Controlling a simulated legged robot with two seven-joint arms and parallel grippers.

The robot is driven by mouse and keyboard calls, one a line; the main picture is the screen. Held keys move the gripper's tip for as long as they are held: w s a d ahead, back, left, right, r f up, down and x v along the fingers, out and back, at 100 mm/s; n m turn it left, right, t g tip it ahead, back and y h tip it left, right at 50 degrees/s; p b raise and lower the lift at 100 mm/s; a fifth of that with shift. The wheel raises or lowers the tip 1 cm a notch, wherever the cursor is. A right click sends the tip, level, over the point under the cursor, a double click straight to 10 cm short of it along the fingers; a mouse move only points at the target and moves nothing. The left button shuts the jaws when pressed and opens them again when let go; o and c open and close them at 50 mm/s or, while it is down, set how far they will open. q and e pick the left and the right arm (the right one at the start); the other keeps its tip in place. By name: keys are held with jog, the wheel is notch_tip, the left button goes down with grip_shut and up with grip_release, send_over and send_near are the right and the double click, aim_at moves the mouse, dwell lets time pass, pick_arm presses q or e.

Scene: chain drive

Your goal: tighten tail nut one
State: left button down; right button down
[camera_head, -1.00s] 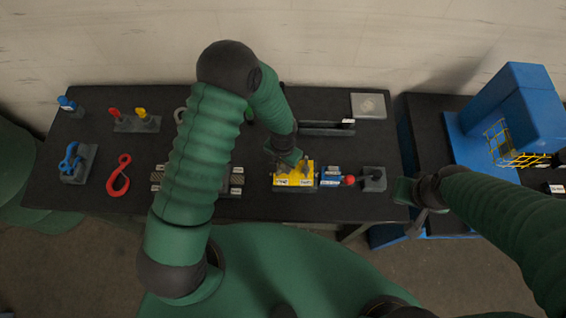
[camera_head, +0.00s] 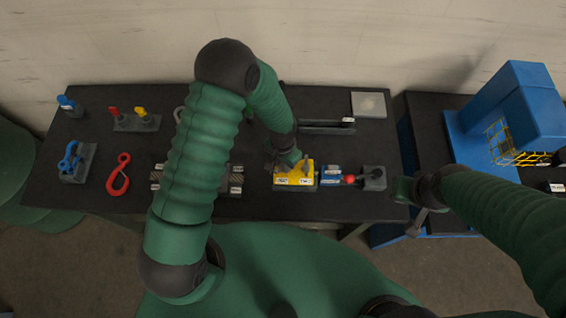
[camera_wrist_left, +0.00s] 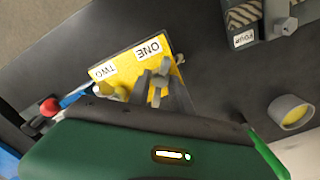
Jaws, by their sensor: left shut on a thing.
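A yellow block (camera_head: 292,180) with white labels sits on the dark bench, right of the middle. In the left wrist view the yellow block (camera_wrist_left: 125,66) shows the labels ONE (camera_wrist_left: 152,47) and TWO (camera_wrist_left: 104,71). My left gripper (camera_head: 300,166) is over the block. In the left wrist view its fingers (camera_wrist_left: 158,86) are shut on a small grey part beside the ONE label, which I take as tail nut one; the fingers hide most of it. A second, pale nut (camera_wrist_left: 110,92) stands by the TWO label. My right gripper (camera_head: 417,222) hangs off the bench's right end; its jaw state is unclear.
A blue piece (camera_head: 331,175) with a red ball (camera_head: 349,179) and a grey block (camera_head: 373,178) lie right of the yellow block. A red hook (camera_head: 118,175) lies at left. A blue machine (camera_head: 512,105) with a yellow guard stands right. The bench front is clear.

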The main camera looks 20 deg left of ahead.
pick_arm(q)
jog(key=m, duration=1)
jog(key=shift+w+r, duration=0.1)
jog(key=shift+m, duration=0.3)
dwell(0.3)
jog(key=c, duration=1.5)
grip_release()
notch_tip(320, 180, up, 17)
jog(key=shift+f+b, duration=0.15)
jog(key=shift+b, duration=0.75)
jog(key=shift+f, duration=0.1)
